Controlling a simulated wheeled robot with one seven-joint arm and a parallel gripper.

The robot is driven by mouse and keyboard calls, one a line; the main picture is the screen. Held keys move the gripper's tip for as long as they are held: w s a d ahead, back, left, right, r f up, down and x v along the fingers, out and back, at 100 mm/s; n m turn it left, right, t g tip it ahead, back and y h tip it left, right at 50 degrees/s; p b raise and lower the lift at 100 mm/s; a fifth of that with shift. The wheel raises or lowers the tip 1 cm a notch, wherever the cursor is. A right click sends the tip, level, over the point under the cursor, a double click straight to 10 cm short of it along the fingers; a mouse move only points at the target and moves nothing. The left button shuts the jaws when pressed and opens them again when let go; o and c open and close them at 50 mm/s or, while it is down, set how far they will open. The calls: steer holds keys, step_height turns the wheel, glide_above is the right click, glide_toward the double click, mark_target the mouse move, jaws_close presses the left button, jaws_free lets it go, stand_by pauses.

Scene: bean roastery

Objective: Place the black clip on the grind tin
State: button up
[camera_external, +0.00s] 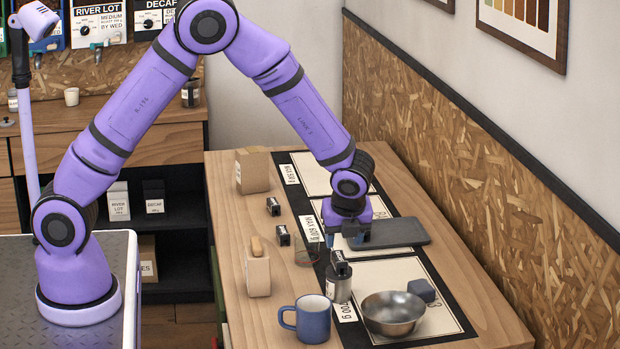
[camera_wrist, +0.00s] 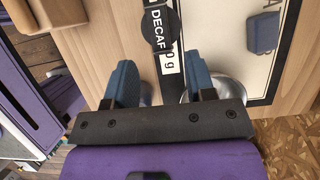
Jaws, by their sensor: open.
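The grind tin appears to be the silver can (camera_external: 339,288) standing at the mat's left edge in the external view. A small black clip (camera_external: 342,269) with a pale face appears to rest on the tin's top; whether it sits flat is too small to tell. My gripper (camera_external: 346,244) is above it, fingers pointing down, and appears apart from it. In the wrist view my gripper (camera_wrist: 160,82) is open, with nothing between its blue fingertips. A dark rounded piece with a DECAF label (camera_wrist: 157,28) lies beyond the fingertips. Two similar black clips (camera_external: 273,206) (camera_external: 283,236) stand to the left.
A blue mug (camera_external: 312,318) and a metal bowl (camera_external: 392,313) stand close in front. A blue-grey block (camera_external: 421,290) is behind the bowl, and a dark slab (camera_external: 398,232) lies right of my gripper. A chipboard wall borders the right.

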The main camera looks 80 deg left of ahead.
steer(key=s+d+r+n+t+h, duration=0.15)
steer(key=s+r+n, duration=0.35)
steer(key=s+r, duration=0.5)
steer(key=s+d+r+n+t+h, duration=0.15)
steer(key=s+r+n, duration=0.35)
steer(key=r, duration=0.9)
steer(key=s+d+r+n, duration=0.1)
steer(key=s+n, duration=0.1)
steer(key=s, duration=0.5)
steer(key=s+d+r+n+t+h, duration=0.1)
steer(key=s+d+r+n, duration=0.1)
steer(key=s, duration=0.5)
steer(key=s+d+r+n+t, duration=0.1)
steer(key=s+n, duration=0.3)
steer(key=s, duration=0.3)
steer(key=shift+s+d+r, duration=0.2)
steer(key=shift+s, duration=0.05)
